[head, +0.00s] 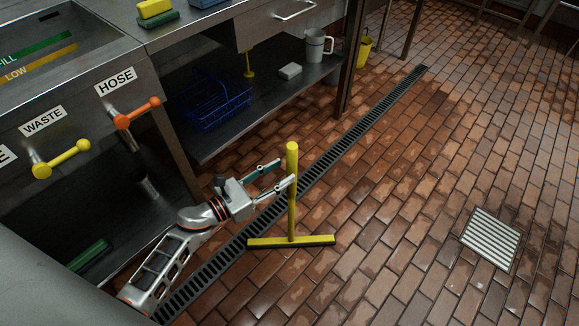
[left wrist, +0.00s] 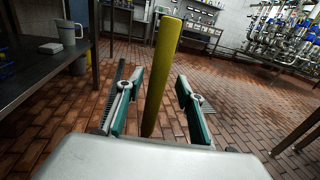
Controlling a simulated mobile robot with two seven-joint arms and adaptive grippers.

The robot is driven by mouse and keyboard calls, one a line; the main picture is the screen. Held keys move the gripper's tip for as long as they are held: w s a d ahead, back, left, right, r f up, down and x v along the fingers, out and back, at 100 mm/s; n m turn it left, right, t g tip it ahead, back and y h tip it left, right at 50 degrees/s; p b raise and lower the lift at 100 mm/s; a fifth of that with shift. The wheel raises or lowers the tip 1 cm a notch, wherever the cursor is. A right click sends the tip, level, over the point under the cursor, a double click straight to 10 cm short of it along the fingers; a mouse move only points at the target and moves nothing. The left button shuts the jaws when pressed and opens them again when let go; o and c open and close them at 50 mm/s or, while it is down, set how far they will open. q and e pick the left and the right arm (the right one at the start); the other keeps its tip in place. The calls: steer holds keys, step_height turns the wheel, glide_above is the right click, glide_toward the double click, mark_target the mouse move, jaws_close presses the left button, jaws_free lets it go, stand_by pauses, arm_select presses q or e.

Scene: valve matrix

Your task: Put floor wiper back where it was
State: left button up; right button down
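The floor wiper stands upright on the brick floor in the head view, with a yellow handle (head: 292,200) and a wide yellow-and-black foot (head: 291,241). My left gripper (head: 278,173) reaches in from the left at the upper part of the handle, its two fingers spread. In the left wrist view the yellow handle (left wrist: 161,80) shows between the open fingers (left wrist: 155,100), with a gap on both sides. I cannot tell whether the handle is between the fingertips or just past them. The right gripper is not in view.
A metal bench with a hose valve (head: 137,114) and a waste valve (head: 60,160) stands at the left. Its lower shelf holds a blue basket (head: 213,103) and a grey jug (head: 317,46). A floor drain channel (head: 330,165) runs diagonally. Open floor lies right, with a square grate (head: 490,239).

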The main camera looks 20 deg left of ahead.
arm_select(q)
steer(key=v, duration=0.7)
steer(key=shift+s+a, duration=0.15)
steer(key=shift+s, duration=0.1)
